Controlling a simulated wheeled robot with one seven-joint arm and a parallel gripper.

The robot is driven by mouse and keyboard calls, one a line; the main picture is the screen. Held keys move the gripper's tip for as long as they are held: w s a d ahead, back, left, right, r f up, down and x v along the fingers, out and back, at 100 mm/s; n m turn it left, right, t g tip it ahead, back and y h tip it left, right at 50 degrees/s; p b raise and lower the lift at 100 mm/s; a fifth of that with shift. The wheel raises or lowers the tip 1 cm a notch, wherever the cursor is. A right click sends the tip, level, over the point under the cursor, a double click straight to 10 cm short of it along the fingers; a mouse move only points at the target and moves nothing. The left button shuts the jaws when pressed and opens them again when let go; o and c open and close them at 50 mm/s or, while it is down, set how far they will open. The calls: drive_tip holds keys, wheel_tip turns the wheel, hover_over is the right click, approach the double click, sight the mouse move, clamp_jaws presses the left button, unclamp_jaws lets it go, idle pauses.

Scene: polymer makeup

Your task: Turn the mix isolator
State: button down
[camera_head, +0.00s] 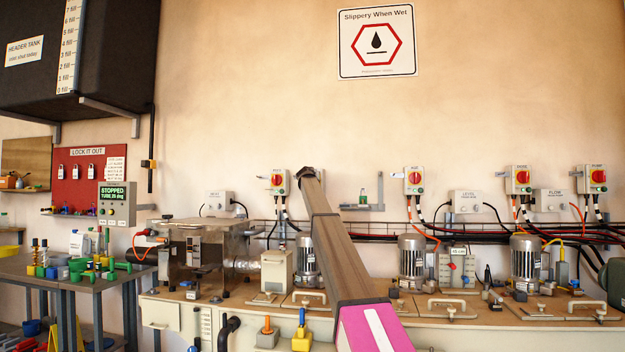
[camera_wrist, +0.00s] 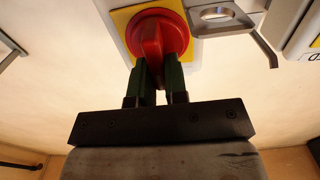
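An isolator with a red rotary knob (camera_wrist: 155,35) on a yellow plate fills the top of the wrist view. My gripper (camera_wrist: 158,75) has its two dark green fingers on either side of the knob's handle, close against it, and looks shut on it. In the head view my arm reaches up to the wall and its dark end (camera_head: 307,173) is beside the leftmost isolator (camera_head: 278,181). Its small label is too blurred to read. Contact at the fingertips is hidden in the head view.
More isolators with red knobs stand along the wall, one (camera_head: 413,179) right of my arm. In the wrist view a metal ring bracket (camera_wrist: 215,15) is close right of the knob, and another box (camera_wrist: 303,30) is farther right. Motors (camera_head: 411,262) and cables fill the bench below.

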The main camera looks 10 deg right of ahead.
drive_tip(key=shift+n, duration=0.3)
drive_tip(key=n, duration=0.3)
drive_tip(key=shift+w+a+n, duration=0.1)
drive_tip(key=shift+a+n, duration=0.15)
drive_tip(key=shift+n, duration=0.15)
drive_tip(key=shift+w+a+f+n, duration=0.1)
drive_tip(key=shift+a+f+n, duration=0.1)
drive_tip(key=shift+n, duration=1.8)
drive_tip(key=shift+s+a+f+n, duration=0.1)
drive_tip(key=shift+f+n, duration=0.1)
drive_tip(key=shift+n, duration=1.8)
drive_tip(key=shift+w+a+f+n, duration=0.1)
drive_tip(key=shift+a+f+n, duration=0.1)
drive_tip(key=shift+n, duration=1.8)
drive_tip(key=c, duration=1.1)
unclamp_jaws()
drive_tip(key=shift+c, duration=0.2)
